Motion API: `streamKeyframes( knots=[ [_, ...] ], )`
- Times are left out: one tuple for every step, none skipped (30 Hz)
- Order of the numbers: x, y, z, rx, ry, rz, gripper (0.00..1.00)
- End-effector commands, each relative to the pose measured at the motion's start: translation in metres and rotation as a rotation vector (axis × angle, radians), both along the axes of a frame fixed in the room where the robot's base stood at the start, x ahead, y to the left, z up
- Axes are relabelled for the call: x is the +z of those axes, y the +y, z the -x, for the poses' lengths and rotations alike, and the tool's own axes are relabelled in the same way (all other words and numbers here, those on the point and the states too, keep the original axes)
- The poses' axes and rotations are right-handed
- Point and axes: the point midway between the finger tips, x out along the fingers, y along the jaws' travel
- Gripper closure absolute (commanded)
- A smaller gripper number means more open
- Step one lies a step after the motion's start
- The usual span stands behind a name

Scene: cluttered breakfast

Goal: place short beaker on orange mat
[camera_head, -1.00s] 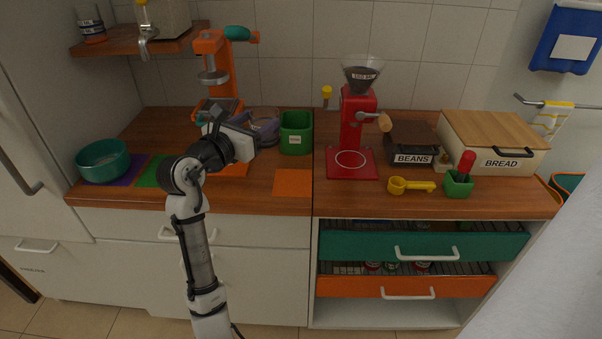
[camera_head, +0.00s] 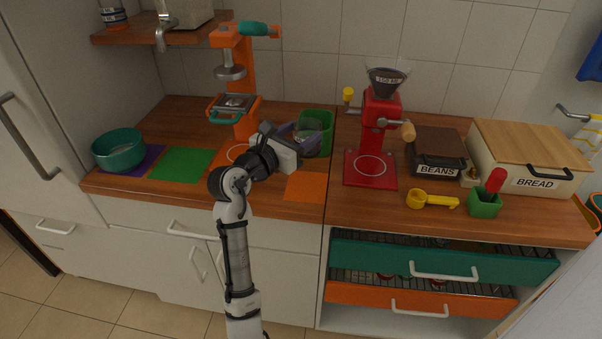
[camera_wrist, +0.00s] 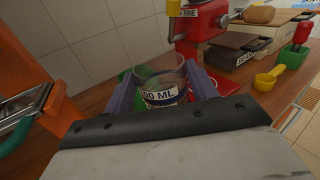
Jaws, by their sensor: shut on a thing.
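The short beaker (camera_wrist: 160,88) is clear glass with a white label ending in "ML". My gripper (camera_wrist: 162,92) is shut on it, with a purple finger on each side. In the head view my gripper (camera_head: 306,136) holds the beaker above the counter, in front of the green container and behind the orange mat. The glass is partly hidden there by my wrist and fingers. The orange mat (camera_head: 306,187) is a flat, bare square near the counter's front edge.
A green container (camera_head: 318,121) stands behind the beaker. An orange press (camera_head: 244,85) is to the left and a red grinder (camera_head: 379,125) to the right. A green mat (camera_head: 181,165) and a teal bowl (camera_head: 118,150) are farther left. A yellow scoop (camera_head: 432,200) lies right.

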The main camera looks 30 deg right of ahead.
Motion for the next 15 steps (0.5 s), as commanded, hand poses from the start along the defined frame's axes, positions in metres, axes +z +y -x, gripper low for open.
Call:
streamKeyframes(
  knots=[
    [-0.016,0.000,0.000,0.001,0.008,-0.001,0.81],
    [-0.024,0.000,0.000,0.001,0.008,-0.001,0.81],
    [-0.034,0.000,0.000,0.001,0.007,0.001,0.81],
    [-0.040,0.001,0.000,0.001,0.006,0.000,0.81],
    [-0.047,0.001,0.000,0.002,0.006,-0.001,0.81],
    [-0.054,0.001,0.000,0.002,0.005,0.000,0.81],
    [-0.059,0.001,0.000,0.002,0.004,0.001,0.81],
    [-0.063,0.000,0.000,0.002,0.004,0.001,0.81],
    [-0.067,0.000,0.000,0.001,0.002,0.000,0.81],
    [-0.069,0.000,0.000,0.001,0.001,-0.001,0.81],
    [-0.071,0.000,0.000,0.000,0.000,0.000,0.81],
    [-0.073,0.000,0.000,0.000,0.000,0.000,0.81],
    [-0.076,0.000,0.000,0.000,0.000,0.000,0.81],
    [-0.080,0.000,0.000,0.000,0.001,0.000,0.81],
    [-0.086,0.000,0.000,0.001,0.004,0.001,0.81]
  ],
)
